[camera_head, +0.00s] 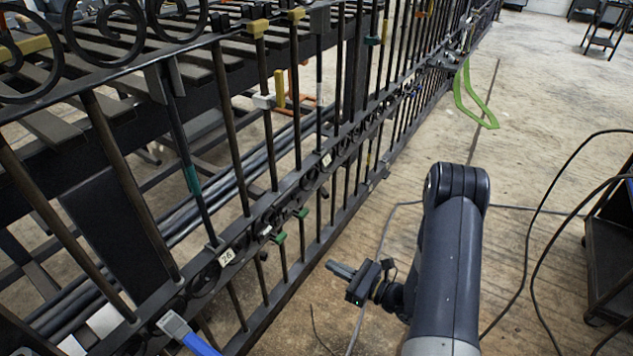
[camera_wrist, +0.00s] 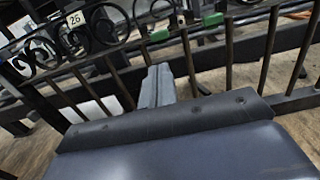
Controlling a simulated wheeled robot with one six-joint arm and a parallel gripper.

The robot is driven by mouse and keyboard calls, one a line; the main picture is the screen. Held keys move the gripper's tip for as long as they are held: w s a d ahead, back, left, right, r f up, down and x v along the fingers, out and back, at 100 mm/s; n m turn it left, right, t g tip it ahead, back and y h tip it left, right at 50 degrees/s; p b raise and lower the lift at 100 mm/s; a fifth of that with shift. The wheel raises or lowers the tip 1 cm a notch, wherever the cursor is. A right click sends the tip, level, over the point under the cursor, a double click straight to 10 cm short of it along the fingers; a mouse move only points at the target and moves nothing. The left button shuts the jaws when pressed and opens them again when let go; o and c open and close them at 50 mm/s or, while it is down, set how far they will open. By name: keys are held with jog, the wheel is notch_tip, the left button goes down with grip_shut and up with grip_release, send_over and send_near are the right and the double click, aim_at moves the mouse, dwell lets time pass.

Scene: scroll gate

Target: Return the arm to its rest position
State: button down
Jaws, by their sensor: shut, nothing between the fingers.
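My arm (camera_head: 452,260) reaches up from the lower edge of the head view and bends at a rounded joint. My gripper (camera_head: 340,268) points left toward the gate, apart from its lower bars in the head view. Its fingers are together and hold nothing. In the wrist view the closed fingers of my gripper (camera_wrist: 157,85) show in front of the gate's dark bars. The black scroll gate (camera_head: 268,225) runs from the lower left to the top of the head view, with scrolls, number tags and green clips.
A green strap (camera_head: 472,98) hangs from the gate to the floor. A blue-handled tool (camera_head: 192,338) sits at the gate's lower left. Black cables (camera_head: 533,255) and a dark cart (camera_head: 609,255) are at the right. Bare floor (camera_head: 530,120) lies beyond my arm.

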aim_at(283, 240)
jog(key=b+x, duration=0.2)
jog(key=x, duration=1.1)
jog(key=shift+w+a, duration=0.15)
jog(key=shift+a, duration=0.05)
